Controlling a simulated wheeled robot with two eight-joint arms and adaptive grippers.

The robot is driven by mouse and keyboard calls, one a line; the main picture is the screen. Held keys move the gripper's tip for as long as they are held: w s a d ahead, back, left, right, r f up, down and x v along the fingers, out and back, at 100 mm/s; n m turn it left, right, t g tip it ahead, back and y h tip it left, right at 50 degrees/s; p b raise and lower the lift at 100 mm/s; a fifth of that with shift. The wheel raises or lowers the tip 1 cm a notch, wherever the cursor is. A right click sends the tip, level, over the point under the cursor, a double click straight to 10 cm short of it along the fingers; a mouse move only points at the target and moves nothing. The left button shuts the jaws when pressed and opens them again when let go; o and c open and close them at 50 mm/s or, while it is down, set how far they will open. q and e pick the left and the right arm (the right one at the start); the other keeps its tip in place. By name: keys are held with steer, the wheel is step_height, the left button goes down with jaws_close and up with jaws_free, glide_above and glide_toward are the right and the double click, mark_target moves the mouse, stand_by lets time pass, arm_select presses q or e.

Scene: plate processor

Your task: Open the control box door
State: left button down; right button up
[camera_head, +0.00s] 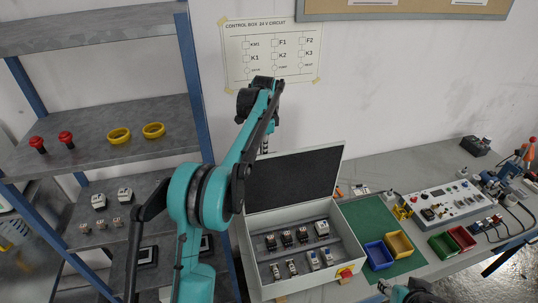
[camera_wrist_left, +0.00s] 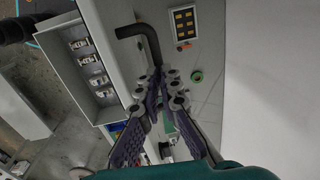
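The control box (camera_head: 246,250) is a grey case on the bench, with components inside. Its door (camera_head: 292,180) stands raised at the back, its dark inner face towards me.
A green mat (camera_head: 365,212) with a blue bin (camera_head: 378,255) and a yellow bin (camera_head: 399,245) lies right of the box. A control panel (camera_head: 450,203) and green and red bins stand farther right. A shelf rack (camera_head: 193,85) is close on the left; the wall is behind.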

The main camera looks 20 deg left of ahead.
arm_select(q)
steer(key=w+a+f+p, duration=0.2)
steer(key=w+a+f, duration=0.1)
steer(key=w+f, duration=0.1)
steer(key=shift+w+a, duration=0.2)
steer(key=shift+w, duration=0.3)
arm_select(e)
steer(key=shift+w+a+r, duration=0.1)
steer(key=shift+w+r, duration=0.05)
steer(key=shift+r, duration=0.35)
steer(key=shift+w+a+r, duration=0.1)
steer(key=shift+r, duration=0.35)
arm_select(q)
steer(key=c, duration=1.7)
jaws_free()
steer(key=shift+o, duration=0.5)
steer(key=r, duration=0.4)
steer(key=shift+w+a+r, duration=0.2)
steer(key=shift+w+r, duration=0.15)
steer(key=shift+r, duration=0.05)
step_height(320, 180, up, 9)
steer(key=s, duration=0.1)
steer(key=shift+s+d+r, duration=0.15)
steer(key=shift+s+d, duration=0.1)
steer(key=shift+d, duration=0.1)
arm_select(e)
steer(key=shift+w+a+r, duration=0.1)
steer(key=shift+w+a, duration=0.2)
steer(key=shift+w, duration=0.15)
